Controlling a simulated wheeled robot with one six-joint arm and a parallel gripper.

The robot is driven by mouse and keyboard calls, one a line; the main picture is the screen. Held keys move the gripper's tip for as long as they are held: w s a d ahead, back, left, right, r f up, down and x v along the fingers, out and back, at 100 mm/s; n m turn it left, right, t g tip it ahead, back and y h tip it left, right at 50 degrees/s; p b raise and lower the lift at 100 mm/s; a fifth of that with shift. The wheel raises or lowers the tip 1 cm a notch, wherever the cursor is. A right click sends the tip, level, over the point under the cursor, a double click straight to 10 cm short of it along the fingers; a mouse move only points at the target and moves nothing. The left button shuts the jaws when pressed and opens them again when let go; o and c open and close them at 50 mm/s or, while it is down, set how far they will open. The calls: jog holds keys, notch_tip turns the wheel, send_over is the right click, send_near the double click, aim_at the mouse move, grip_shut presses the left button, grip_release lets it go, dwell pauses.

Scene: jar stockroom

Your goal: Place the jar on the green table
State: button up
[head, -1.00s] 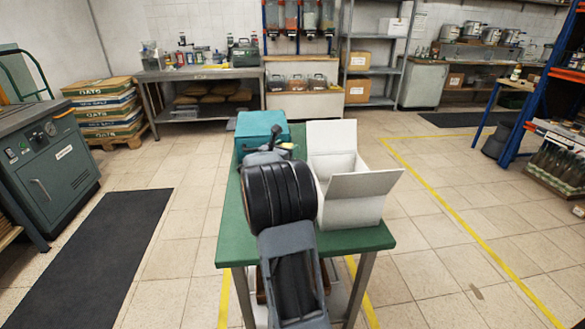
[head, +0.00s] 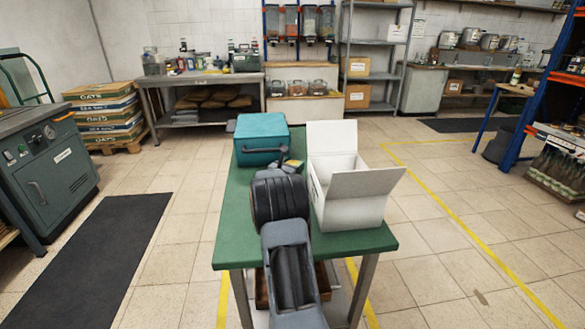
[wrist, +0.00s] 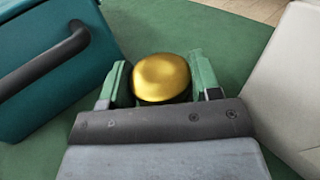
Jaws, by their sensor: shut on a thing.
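The green table (head: 235,240) stands right in front of me. The jar (wrist: 161,78) shows in the wrist view as a round gold lid between the two green-padded fingers of my gripper (wrist: 163,85). My gripper is shut on the jar, over the green tabletop between a teal box and a white box. The jar's body is hidden below its lid, so I cannot tell whether it touches the table. In the head view my own arm hides most of the gripper, and only a small yellowish bit shows near the fingers.
The teal box (head: 262,135) with a dark handle stands at the table's far left. An open white carton (head: 350,212) with raised flaps stands at the right. Bare tabletop lies at the left and front. Shelves (head: 377,60) and a workbench (head: 200,74) are farther back.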

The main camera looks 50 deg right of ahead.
jog(key=shift+f, duration=0.1)
jog(key=o, duration=1.1)
jog(key=shift+a+r, duration=0.2)
jog(key=shift+a, duration=0.05)
jog(key=p+v, duration=0.1)
jog(key=v, duration=1)
jog(key=shift+a, duration=0.3)
